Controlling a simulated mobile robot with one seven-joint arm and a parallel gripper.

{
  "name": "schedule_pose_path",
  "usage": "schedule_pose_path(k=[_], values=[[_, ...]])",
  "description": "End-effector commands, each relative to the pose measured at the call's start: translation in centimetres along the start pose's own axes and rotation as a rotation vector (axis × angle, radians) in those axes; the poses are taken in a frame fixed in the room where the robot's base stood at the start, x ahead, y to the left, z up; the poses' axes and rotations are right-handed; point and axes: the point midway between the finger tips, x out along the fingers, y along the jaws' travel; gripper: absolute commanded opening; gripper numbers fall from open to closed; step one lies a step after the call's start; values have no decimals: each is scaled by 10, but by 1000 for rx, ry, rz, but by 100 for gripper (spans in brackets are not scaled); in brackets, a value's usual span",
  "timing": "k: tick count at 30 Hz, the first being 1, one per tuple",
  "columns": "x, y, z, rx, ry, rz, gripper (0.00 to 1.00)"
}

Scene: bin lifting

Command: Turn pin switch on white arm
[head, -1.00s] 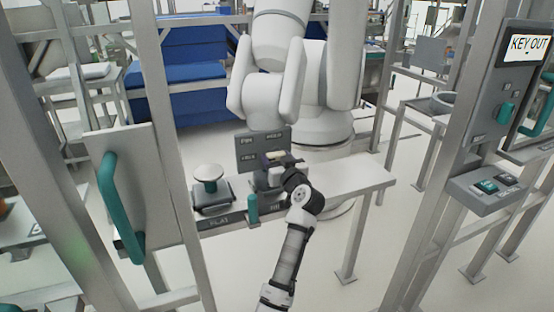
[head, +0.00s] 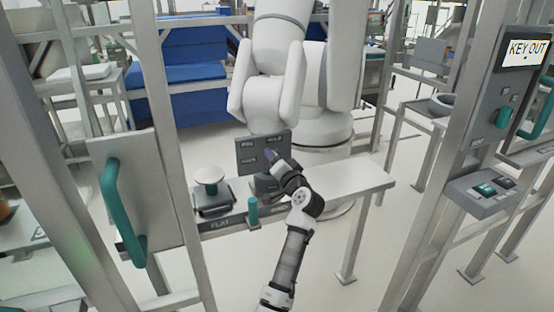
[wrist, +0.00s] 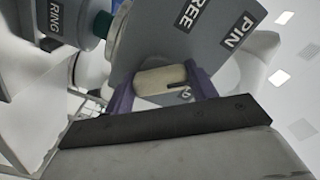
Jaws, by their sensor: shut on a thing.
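The dark grey pin panel (head: 252,148) stands upright on the white bench, in front of the big white arm (head: 305,70). In the wrist view the pin panel (wrist: 185,35) is tilted and close, with "PIN" and "FREE" labels readable. A beige rounded knob (wrist: 160,78) sits low on it. My gripper (wrist: 163,85) has its purple fingers on either side of the knob, shut on it. In the head view my gripper (head: 272,160) is at the panel's lower right and hides the knob.
A white bench (head: 345,180) carries a round-topped pedestal (head: 210,178) and a green peg (head: 253,208) left of my gripper. A grey door panel with a green handle (head: 120,205) stands left. A control post reading "KEY OUT" (head: 526,48) stands right. The bench's right end is clear.

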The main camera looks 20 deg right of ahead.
Motion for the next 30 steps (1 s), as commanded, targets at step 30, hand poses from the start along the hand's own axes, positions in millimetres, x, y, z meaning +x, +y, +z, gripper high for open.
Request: schedule_pose_path(k=[30], values=[[0, 0, -3, 705, -1, 2, 34]])
